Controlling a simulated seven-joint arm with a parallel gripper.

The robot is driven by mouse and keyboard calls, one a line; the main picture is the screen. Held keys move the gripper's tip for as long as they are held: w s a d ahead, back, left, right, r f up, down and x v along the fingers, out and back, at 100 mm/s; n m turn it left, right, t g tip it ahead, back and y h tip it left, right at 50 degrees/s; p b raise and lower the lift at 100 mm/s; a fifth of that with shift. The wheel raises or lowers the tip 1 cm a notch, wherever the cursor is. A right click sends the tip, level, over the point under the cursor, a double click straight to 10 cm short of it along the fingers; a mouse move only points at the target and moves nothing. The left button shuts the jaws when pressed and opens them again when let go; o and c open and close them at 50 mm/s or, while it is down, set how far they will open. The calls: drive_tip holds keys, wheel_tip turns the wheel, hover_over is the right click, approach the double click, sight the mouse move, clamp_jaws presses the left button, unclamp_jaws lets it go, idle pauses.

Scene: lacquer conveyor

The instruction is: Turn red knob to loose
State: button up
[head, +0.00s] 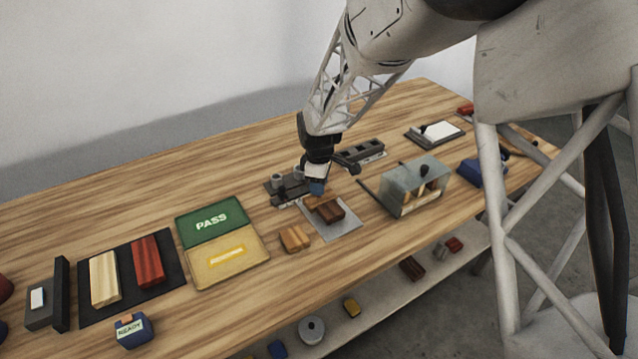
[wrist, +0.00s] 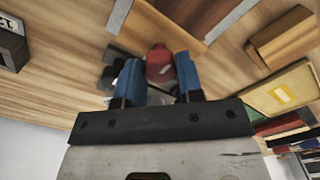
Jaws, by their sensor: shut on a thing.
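The red knob (wrist: 159,58) shows in the wrist view between the two blue fingertips of my gripper (wrist: 158,74). It has a small pale mark on its near side. The fingers are shut on it, one on each side. In the head view my gripper (head: 316,187) points down at the dark fixture (head: 278,194) with grey round parts. The knob itself is hidden there behind the gripper. Any tight or loose marking is too small or hidden to read.
Brown blocks (head: 330,212) lie on a grey plate (head: 345,231) just in front of the gripper. A loose wooden block (head: 295,238) is to the left. A clear-sided box (head: 404,202) with a dark handle stands to the right.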

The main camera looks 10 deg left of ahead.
idle(0.3)
drive_tip(key=o, duration=0.9)
drive_tip(key=shift+r, duration=0.15)
drive_tip(key=shift+r, duration=3.8)
